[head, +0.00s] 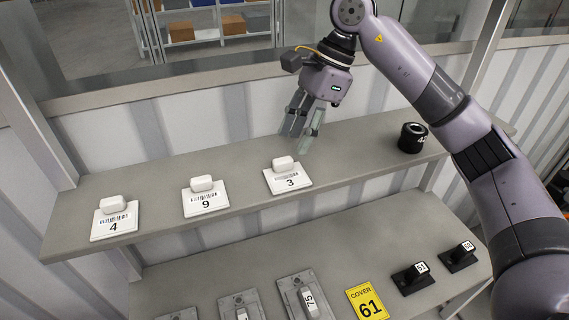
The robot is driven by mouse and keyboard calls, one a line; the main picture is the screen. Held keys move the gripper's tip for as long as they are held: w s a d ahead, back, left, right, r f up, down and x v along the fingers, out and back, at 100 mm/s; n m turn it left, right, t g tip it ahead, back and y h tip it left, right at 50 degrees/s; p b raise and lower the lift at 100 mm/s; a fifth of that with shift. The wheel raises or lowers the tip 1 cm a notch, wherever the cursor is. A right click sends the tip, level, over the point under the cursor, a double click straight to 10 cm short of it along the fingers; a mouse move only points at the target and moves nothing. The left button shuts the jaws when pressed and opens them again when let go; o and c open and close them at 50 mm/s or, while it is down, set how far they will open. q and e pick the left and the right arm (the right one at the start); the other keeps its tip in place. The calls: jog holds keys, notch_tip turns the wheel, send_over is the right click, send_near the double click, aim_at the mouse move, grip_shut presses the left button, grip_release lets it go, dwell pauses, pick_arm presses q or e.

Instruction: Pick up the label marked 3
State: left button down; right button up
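The label marked 3 (289,183) is a white card with a barcode and a raised white grip block. It lies on the upper grey shelf, near its front edge, right of the middle of the label row. My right gripper (302,142) hangs above and just behind this label, fingers pointing down. Its fingers look slightly apart with nothing visible between them. It is not touching the label. My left gripper is out of the picture.
Labels marked 9 (205,204) and 4 (114,226) lie to the left on the upper shelf (350,160). A black round part (412,138) stands at right. The lower shelf (200,281) holds a yellow cover 61 (367,302), black parts and grey plates.

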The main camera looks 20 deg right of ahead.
aim_at(284, 159)
jog(key=shift+a, duration=0.45)
jog(key=p+x, duration=0.2)
jog(key=x, duration=0.2)
jog(key=shift+f, duration=0.15)
jog(key=shift+a+f, duration=0.15)
jog(key=shift+f, duration=0.15)
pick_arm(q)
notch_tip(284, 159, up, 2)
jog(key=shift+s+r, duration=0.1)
pick_arm(e)
jog(key=shift+c, duration=0.4)
grip_shut()
